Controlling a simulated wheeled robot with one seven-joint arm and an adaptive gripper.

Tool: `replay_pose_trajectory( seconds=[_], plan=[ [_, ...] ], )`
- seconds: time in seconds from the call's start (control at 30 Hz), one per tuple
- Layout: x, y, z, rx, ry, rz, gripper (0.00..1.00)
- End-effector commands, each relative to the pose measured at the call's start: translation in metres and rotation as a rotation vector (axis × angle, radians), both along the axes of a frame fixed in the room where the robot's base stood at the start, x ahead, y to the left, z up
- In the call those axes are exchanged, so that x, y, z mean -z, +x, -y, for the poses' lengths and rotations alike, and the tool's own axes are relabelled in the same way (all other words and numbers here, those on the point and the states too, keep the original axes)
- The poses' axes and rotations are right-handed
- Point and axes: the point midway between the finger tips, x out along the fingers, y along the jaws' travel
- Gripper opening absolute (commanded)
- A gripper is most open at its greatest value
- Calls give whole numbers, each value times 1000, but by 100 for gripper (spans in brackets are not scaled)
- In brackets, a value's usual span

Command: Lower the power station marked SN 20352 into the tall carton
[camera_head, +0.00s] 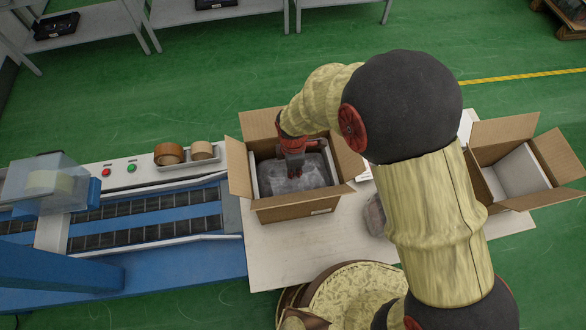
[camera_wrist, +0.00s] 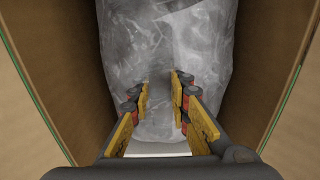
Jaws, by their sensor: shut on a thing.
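The power station (camera_head: 292,183) is a grey block under a clear, wrinkled wrap. It sits down inside an open carton (camera_head: 291,210) on the table, with the carton's flaps spread outward. In the wrist view the wrapped power station (camera_wrist: 165,50) lies between the brown carton walls (camera_wrist: 62,70). My gripper (camera_head: 292,165) reaches down into the carton from above. Its yellow and red fingers (camera_wrist: 160,100) are shut on the wrapped top of the power station. No SN marking is readable, and the underside is hidden, so I cannot tell whether it touches the bottom.
A second open carton (camera_head: 512,172) with a pale inside stands at the right. A wrapped item (camera_head: 376,215) lies partly behind my arm. At the left is a blue conveyor (camera_head: 150,229) with tape rolls (camera_head: 169,153). Bare white table (camera_head: 290,248) lies before the carton.

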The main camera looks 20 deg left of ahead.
Motion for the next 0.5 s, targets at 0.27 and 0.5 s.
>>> replay_pose_trajectory(
  seconds=[0.27,0.5],
  plan=[
    [-3,2,-2,0,5,5,22],
    [-2,1,-1,0,2,2,36]
  ],
)
